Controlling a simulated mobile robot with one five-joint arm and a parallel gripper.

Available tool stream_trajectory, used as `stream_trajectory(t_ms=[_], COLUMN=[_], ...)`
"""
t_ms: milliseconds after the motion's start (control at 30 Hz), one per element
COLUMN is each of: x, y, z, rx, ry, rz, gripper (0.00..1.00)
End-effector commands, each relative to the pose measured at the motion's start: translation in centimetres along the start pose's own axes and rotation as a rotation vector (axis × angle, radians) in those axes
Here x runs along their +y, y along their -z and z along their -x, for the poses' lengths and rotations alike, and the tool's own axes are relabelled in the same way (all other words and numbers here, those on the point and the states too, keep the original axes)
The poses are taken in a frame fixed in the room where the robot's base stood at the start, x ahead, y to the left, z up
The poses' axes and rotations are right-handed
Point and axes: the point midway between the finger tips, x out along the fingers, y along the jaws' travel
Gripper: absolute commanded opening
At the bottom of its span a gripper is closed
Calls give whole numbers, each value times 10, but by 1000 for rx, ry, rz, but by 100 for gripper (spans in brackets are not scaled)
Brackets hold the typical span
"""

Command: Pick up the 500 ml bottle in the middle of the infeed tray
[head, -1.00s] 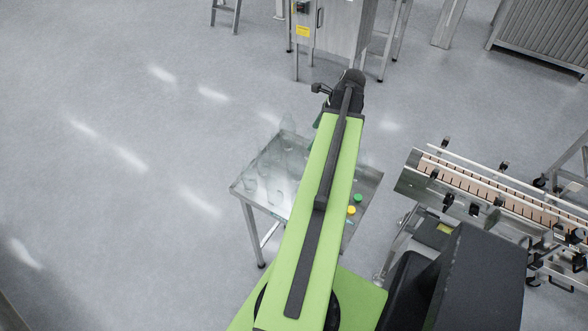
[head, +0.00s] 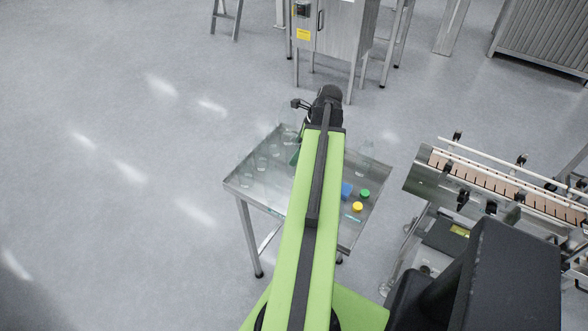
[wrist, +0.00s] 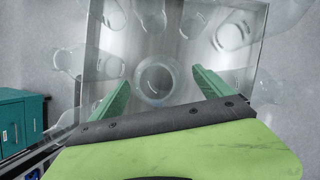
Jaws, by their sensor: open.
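The infeed tray (head: 238,184) is a shiny metal table with clear bottles on it. In the wrist view, one clear bottle (wrist: 158,78) stands between the two green fingers of my gripper (wrist: 161,80), seen from above with its round mouth facing the camera. The fingers are open, one on each side of it, and I see no clear contact. In the head view my arm hides most of my gripper and the middle of the tray. The tray surface also shows in the wrist view (wrist: 180,45).
Other clear bottles crowd around, one at the left (wrist: 75,62) and one at the right (wrist: 238,30) in the wrist view. Blue (head: 346,190), green (head: 365,193) and yellow (head: 357,206) caps lie on the tray's right side. A conveyor (head: 500,185) stands to the right.

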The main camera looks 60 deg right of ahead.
Motion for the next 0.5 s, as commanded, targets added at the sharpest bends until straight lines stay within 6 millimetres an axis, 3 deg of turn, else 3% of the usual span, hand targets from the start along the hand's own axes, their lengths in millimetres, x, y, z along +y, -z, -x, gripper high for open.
stream_trajectory(t_ms=[33,100,333,500], x=[0,0,0,0], y=[4,3,1,1], z=[-18,-23,-20,-20], rx=[0,0,0,0], ry=[0,0,0,0], rz=[1,0,-1,-1], gripper=[90,90,89,67])
